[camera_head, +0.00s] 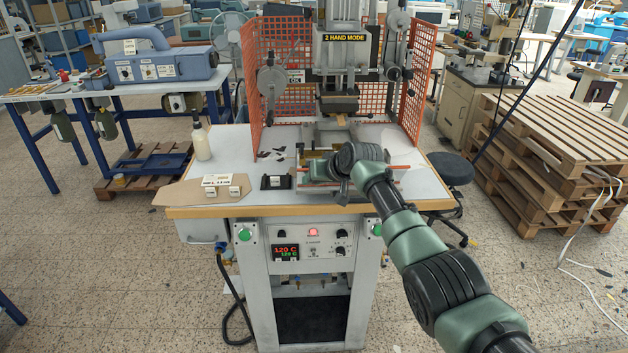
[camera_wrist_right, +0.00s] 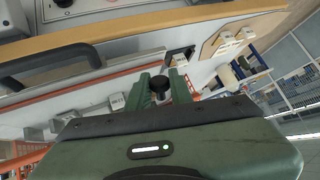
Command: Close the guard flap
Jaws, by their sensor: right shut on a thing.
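The guard flap (camera_head: 402,167) shows in the head view only as a thin orange-red edge, low across the front of the press opening. In the right wrist view the flap (camera_wrist_right: 80,86) is an orange bar running across the picture. My right gripper (camera_head: 318,173) is at the front of the press, over the table. Its green fingers (camera_wrist_right: 163,82) are closed around a black knob (camera_wrist_right: 158,85) in line with the flap edge. In the head view the gripper and wrist hide the knob and the flap's middle. My left gripper is in neither view.
Orange mesh guards (camera_head: 268,75) stand on both sides of the press head (camera_head: 345,50). On the table (camera_head: 225,145) are a white bottle (camera_head: 201,142), a board with small labelled blocks (camera_head: 205,190) and a black holder (camera_head: 276,182). A stool (camera_head: 450,168) stands at the right.

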